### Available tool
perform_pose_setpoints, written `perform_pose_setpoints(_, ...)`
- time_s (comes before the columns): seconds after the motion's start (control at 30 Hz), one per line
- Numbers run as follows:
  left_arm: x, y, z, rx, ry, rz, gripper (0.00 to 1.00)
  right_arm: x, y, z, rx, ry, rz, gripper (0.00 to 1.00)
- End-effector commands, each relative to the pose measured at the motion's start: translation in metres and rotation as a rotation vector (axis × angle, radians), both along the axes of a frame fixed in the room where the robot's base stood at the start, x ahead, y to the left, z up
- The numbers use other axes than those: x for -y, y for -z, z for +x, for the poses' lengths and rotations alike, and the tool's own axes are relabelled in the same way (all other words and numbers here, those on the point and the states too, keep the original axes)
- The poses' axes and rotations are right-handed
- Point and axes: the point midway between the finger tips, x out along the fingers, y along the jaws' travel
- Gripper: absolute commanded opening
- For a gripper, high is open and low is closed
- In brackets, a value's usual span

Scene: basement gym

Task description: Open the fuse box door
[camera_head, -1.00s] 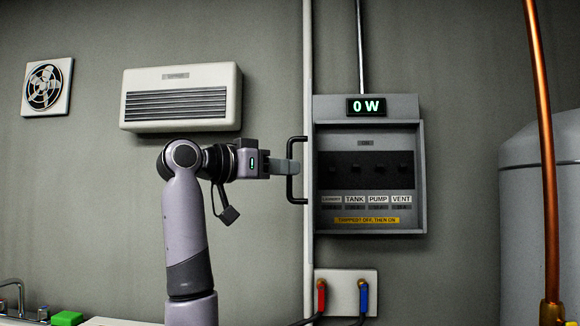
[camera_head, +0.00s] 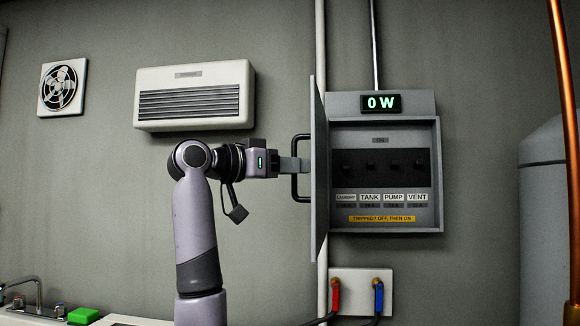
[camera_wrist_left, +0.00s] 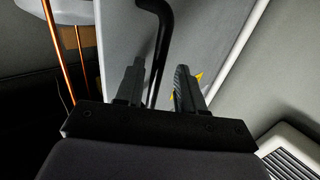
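The fuse box (camera_head: 386,104) is on the wall right of centre, with its switch panel and labels in plain view. Its door (camera_head: 319,190) stands swung out from the box's left side, seen almost edge-on. A black bar handle (camera_head: 294,181) sticks out to the left of the door. My left gripper (camera_head: 298,164) is at the handle. In the left wrist view the fingers (camera_wrist_left: 158,88) stand apart on either side of the handle (camera_wrist_left: 163,40), with gaps visible, in front of the grey door face (camera_wrist_left: 205,30). My right gripper is not in view.
A white wall heater (camera_head: 195,97) and a fan vent (camera_head: 62,87) are to the left. A copper pipe (camera_head: 565,120) and a grey tank (camera_head: 540,220) stand at the right. An outlet plate with red and blue valves (camera_head: 358,291) is below the box.

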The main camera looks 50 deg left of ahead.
Motion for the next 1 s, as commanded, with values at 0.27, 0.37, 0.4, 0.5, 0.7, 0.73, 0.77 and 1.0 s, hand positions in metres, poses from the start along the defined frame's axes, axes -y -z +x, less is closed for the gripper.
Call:
perform_pose_setpoints(0.27,-0.002,0.002,-0.014,0.002,0.0,0.003,0.38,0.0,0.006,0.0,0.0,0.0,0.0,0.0)
perform_pose_setpoints(0.37,-0.006,0.002,-0.031,0.004,-0.002,0.003,0.38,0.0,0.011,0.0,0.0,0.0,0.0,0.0)
perform_pose_setpoints(0.4,-0.007,0.002,-0.038,0.004,-0.002,0.002,0.38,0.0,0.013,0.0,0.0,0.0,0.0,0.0)
perform_pose_setpoints(0.5,-0.01,0.001,-0.053,0.003,-0.002,0.001,0.38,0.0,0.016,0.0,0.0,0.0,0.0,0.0)
perform_pose_setpoints(0.7,-0.012,0.0,-0.069,0.001,0.0,0.0,0.38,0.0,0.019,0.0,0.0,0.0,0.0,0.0)
perform_pose_setpoints(0.73,-0.012,0.0,-0.07,0.001,0.001,0.0,0.38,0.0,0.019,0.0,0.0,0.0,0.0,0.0)
perform_pose_setpoints(0.77,-0.012,0.0,-0.07,0.001,0.001,0.0,0.38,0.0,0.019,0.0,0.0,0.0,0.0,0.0)
perform_pose_setpoints(1.0,-0.012,0.0,-0.07,0.0,0.001,0.0,0.38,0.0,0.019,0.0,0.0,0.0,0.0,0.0)
